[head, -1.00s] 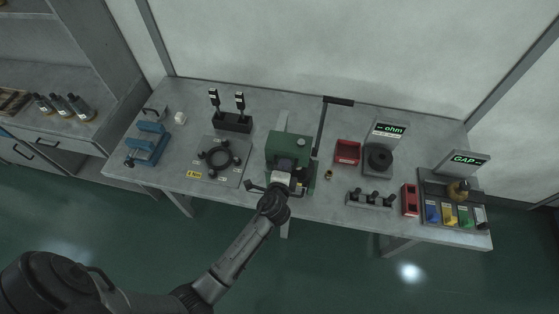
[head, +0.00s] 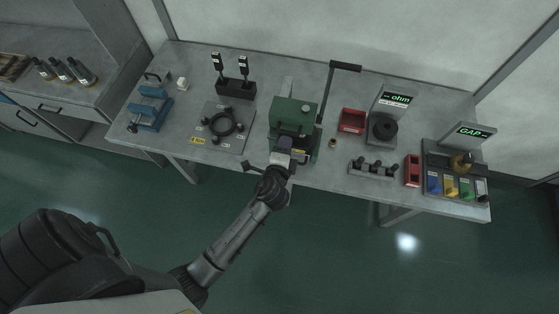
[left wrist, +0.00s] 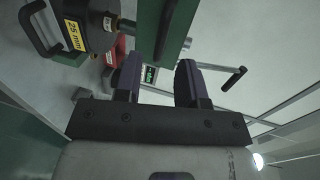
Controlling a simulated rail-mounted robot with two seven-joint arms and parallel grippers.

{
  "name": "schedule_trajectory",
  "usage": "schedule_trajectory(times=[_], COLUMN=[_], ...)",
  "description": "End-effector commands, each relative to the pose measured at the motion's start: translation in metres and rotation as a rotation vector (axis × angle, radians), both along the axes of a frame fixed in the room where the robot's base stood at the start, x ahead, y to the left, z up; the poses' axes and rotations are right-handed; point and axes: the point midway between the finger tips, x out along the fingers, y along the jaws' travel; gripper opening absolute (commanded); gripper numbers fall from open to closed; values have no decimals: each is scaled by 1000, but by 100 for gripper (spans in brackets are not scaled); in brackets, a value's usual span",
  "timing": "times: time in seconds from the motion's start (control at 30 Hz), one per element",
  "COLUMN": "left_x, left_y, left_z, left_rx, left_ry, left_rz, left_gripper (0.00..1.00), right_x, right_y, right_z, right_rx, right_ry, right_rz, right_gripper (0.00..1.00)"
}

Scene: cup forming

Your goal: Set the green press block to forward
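The green press (head: 293,113) stands near the front middle of the table, with a dark lever rising at its right. My left gripper (head: 285,144) is in front of the press, and in the head view it hides part of its front. In the left wrist view, the two dark purple fingers of my left gripper (left wrist: 158,82) are apart, with nothing clearly held between them. A green edge of the press (left wrist: 172,28) shows beyond the fingertips. I cannot tell whether they touch it, nor the block's setting. My right gripper is in neither view.
A black round part with a yellow "25 mm" label (left wrist: 72,30) is close by at upper left in the wrist view. A ring fixture (head: 243,143) lies left of the press. A red tray (head: 352,121) and the ohm unit (head: 397,98) stand to its right.

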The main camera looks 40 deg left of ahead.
Motion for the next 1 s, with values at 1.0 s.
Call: schedule_trajectory(times=[1.0], left_x=[-72], left_y=[-35], left_z=[18], left_rx=[1], left_ry=[-1], left_rz=[1], left_gripper=[37], right_x=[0], right_y=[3], right_z=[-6], right_rx=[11], right_ry=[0], right_rz=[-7], right_gripper=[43])
